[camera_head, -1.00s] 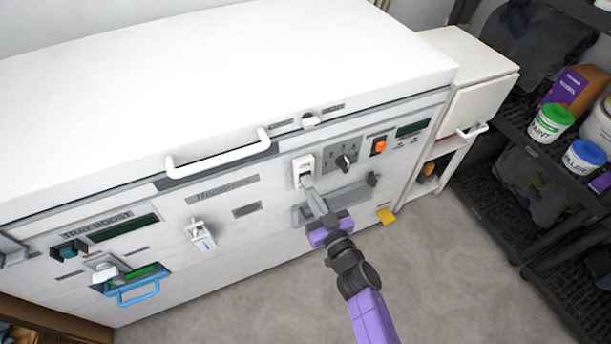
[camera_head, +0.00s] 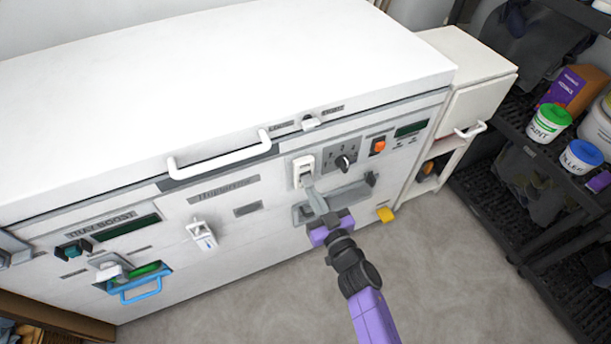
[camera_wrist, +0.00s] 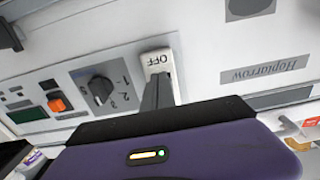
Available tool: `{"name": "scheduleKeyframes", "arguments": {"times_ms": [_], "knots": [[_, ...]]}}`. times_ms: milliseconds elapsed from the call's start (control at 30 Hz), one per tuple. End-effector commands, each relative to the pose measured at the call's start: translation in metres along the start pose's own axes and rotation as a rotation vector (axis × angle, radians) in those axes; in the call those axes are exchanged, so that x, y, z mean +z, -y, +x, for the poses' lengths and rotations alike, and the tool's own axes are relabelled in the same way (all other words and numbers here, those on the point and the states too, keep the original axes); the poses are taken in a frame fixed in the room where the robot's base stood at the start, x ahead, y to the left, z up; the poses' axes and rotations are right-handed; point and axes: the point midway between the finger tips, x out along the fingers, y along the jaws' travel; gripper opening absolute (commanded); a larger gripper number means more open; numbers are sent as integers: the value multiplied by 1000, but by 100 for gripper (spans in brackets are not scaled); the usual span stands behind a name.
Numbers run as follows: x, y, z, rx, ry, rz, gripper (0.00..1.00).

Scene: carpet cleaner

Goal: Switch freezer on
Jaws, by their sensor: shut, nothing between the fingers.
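The white chest freezer (camera_head: 210,70) fills the left and middle of the head view, its lid closed. On its front panel is a white rocker switch (camera_head: 303,171), left of the dial plate. In the wrist view the switch (camera_wrist: 160,62) shows the word OFF; its lettering is too small to read in the head view now. My gripper (camera_head: 311,192) is shut and empty, its fingertips at the lower end of the switch. In the wrist view the fingers (camera_wrist: 157,95) cover part of the switch, and I cannot tell whether they touch it.
A dial (camera_head: 343,162) and an orange button (camera_head: 378,145) sit right of the switch. A grey ledge (camera_head: 345,196) juts out beside my gripper. The lid handle (camera_head: 220,157) is above left. A black shelf rack (camera_head: 490,185) with paint pots stands right. Floor in front is clear.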

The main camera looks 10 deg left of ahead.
Motion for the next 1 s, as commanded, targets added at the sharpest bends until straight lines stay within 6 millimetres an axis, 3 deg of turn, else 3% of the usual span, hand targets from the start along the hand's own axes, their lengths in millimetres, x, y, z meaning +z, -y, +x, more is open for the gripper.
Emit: {"name": "scheduleKeyframes", "arguments": {"times_ms": [1000], "knots": [[-8,0,-3,0,1,0,0]]}}
